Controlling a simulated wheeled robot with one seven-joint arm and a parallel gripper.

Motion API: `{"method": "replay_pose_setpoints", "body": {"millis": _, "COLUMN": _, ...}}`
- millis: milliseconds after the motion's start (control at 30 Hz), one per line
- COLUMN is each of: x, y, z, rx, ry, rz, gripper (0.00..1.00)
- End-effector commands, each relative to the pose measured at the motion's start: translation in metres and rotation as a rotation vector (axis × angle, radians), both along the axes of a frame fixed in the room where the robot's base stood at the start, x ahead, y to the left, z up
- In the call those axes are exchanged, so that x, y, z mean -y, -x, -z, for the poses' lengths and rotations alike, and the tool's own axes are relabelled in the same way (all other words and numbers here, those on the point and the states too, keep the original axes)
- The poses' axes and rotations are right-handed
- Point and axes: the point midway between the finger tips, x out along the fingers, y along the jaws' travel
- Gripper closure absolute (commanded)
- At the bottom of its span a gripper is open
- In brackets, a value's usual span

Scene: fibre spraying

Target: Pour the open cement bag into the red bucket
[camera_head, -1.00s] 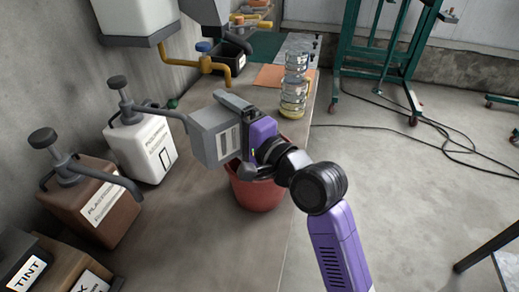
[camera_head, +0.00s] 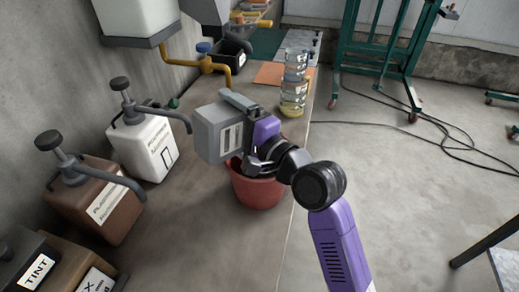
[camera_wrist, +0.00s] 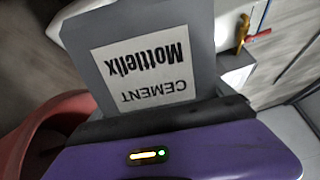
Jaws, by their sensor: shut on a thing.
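The cement bag (camera_head: 213,139) is a grey block-like bag with a pale label. It is held just above and behind the left rim of the red bucket, looking near upright with a slight tilt. My gripper (camera_head: 246,120) is shut on it from the right. In the wrist view the bag (camera_wrist: 200,30) shows its label "CEMENT Mottlefix" upside down. The red bucket (camera_head: 258,190) stands on the bench below my gripper, which hides part of its opening. The bucket's red rim (camera_wrist: 15,145) also shows at the wrist view's left. The bag's contents are not visible.
A white dispenser (camera_head: 158,150) and a brown dispenser (camera_head: 97,208) stand left of the bucket, with pump spouts reaching towards the bag. Stacked jars (camera_head: 292,95) stand behind on the bench (camera_head: 215,245). Bare bench lies in front of the bucket.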

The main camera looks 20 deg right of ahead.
Motion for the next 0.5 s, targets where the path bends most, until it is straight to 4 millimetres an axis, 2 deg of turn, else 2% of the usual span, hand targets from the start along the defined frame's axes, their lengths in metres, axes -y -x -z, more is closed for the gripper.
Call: {"method": "replay_pose_setpoints", "body": {"millis": 500, "x": 0.0029, "y": -0.0011, "z": -0.0022, "rx": -0.019, "ry": -0.055, "rz": 0.000, "gripper": 0.82}}
